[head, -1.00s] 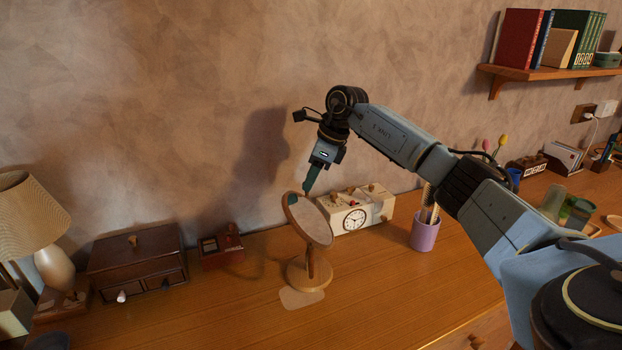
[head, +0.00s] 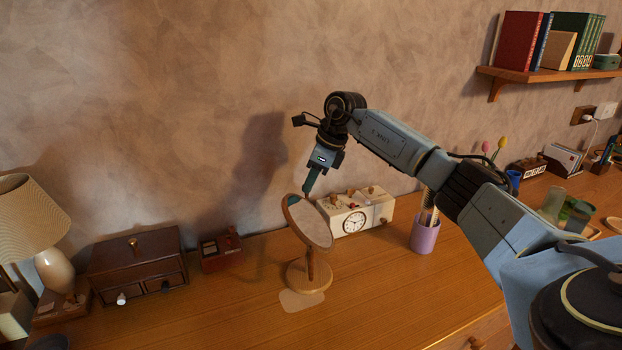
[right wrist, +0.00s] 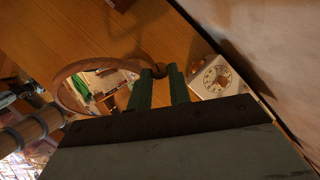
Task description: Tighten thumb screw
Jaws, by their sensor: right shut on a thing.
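A round wooden table mirror (head: 310,224) stands on a round base on the desk, its glass tilted. In the right wrist view the mirror (right wrist: 97,88) is on the left, and a small brown wooden knob, the thumb screw (right wrist: 158,70), shows at its rim. My right gripper (head: 307,190) reaches down behind the mirror's upper edge. In the right wrist view its two green fingers (right wrist: 160,73) are shut on the thumb screw from either side. In the head view the mirror hides the screw. My left gripper is in neither view.
A white box with a clock dial (head: 355,222) stands close behind the mirror on the right. A purple cup (head: 425,236) stands further right. A small red-brown box (head: 221,252), a drawer chest (head: 137,266) and a lamp (head: 30,215) are left. The front desk is clear.

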